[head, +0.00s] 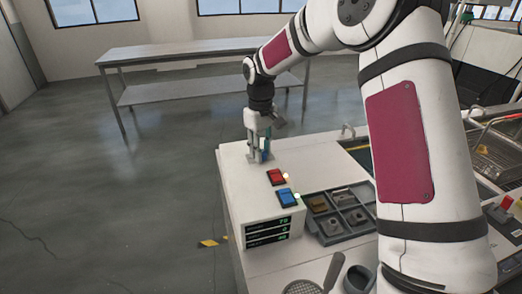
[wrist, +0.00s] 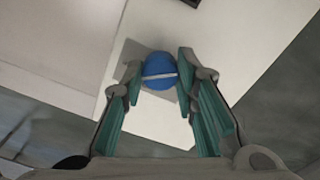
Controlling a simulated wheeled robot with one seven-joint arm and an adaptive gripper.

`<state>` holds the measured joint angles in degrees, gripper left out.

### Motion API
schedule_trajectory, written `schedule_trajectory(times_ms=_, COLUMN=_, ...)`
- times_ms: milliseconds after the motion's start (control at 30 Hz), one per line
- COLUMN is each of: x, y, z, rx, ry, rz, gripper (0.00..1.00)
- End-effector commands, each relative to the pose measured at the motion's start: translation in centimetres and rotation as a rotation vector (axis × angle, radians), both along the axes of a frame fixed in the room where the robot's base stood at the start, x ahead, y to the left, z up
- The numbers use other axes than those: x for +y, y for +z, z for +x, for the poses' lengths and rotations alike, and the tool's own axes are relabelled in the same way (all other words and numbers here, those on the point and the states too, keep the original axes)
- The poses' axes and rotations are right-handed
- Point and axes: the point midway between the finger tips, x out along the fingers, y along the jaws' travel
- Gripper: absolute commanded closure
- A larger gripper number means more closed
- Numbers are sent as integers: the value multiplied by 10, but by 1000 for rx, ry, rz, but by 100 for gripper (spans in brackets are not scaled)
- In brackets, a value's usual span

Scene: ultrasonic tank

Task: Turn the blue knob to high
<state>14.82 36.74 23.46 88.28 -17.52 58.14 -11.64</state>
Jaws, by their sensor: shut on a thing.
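The blue knob (wrist: 159,70) is round with a pale line across its top, and in the wrist view it lies between my fingertips. It sits on a grey plate (wrist: 165,108) on the white top of the tank unit. My gripper (head: 261,155) points down at the far left end of this white top (head: 240,175) and is closed on the knob. Its two green-padded fingers also show in the wrist view (wrist: 160,72), one on each side of the knob. In the head view the knob is mostly hidden by the fingers.
A red switch (head: 276,177) and a blue switch (head: 287,197) stand nearer on the unit, above a green-lit display (head: 268,232). A divided grey tray (head: 325,235) holds small parts to the right. A metal table (head: 180,50) stands behind.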

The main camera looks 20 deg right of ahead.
Motion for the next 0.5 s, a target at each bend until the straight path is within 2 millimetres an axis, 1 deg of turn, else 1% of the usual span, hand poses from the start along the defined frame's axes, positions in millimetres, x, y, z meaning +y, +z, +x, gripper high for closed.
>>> schedule_trajectory(times_ms=200, x=1, y=0, z=1, rx=-1, ry=-68, rz=1, gripper=100)
schedule_trajectory(times_ms=500, x=1, y=0, z=0, rx=-1, ry=-94, rz=2, gripper=100)
